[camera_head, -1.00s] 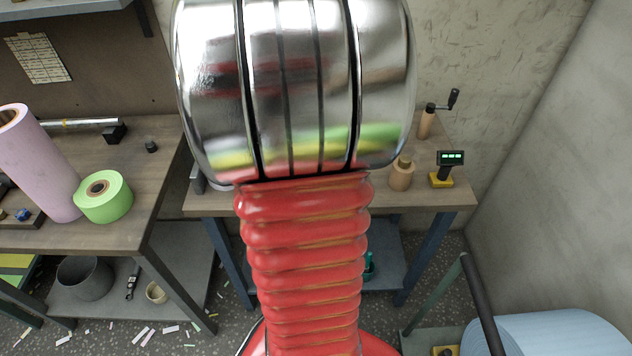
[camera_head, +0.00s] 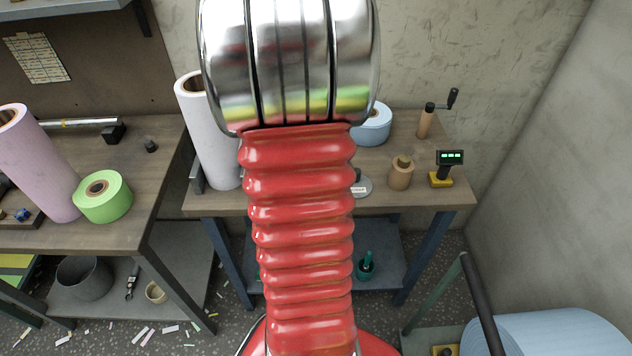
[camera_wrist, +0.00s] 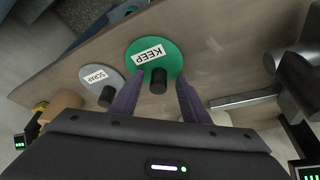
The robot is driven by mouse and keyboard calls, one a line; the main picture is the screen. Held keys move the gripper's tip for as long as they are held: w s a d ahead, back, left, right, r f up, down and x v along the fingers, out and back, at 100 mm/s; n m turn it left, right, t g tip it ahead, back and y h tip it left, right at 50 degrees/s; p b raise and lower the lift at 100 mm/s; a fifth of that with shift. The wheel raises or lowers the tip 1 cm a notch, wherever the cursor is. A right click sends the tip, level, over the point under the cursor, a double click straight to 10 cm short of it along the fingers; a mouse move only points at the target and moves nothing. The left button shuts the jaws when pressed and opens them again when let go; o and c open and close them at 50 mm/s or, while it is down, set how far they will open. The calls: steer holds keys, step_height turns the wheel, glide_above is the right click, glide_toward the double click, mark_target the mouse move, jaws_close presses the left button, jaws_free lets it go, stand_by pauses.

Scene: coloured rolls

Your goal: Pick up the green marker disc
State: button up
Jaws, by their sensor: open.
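The green marker disc (camera_wrist: 172,57) lies on the wooden bench top in the wrist view, with a white KEEP label and a black knob (camera_wrist: 158,80) standing on it. My gripper (camera_wrist: 158,92) is open, its two purple fingers pointing toward the disc. The knob shows between the fingertips, and nothing is held. I cannot tell the height left between fingertips and disc. In the head view my red and chrome arm hides the green disc and the gripper.
A grey SCRAP disc (camera_wrist: 101,82) lies left of the green one. A metal bar (camera_wrist: 245,98) lies to the right. In the head view, a white roll (camera_head: 212,140), a blue roll (camera_head: 372,126), a brown roll (camera_head: 401,173) and a yellow-based display (camera_head: 442,178) stand on this bench.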

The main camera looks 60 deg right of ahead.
jaws_close()
stand_by(0.5)
steer(key=shift+r, duration=0.1)
step_height(320, 180, up, 18)
stand_by(0.6)
stand_by(0.5)
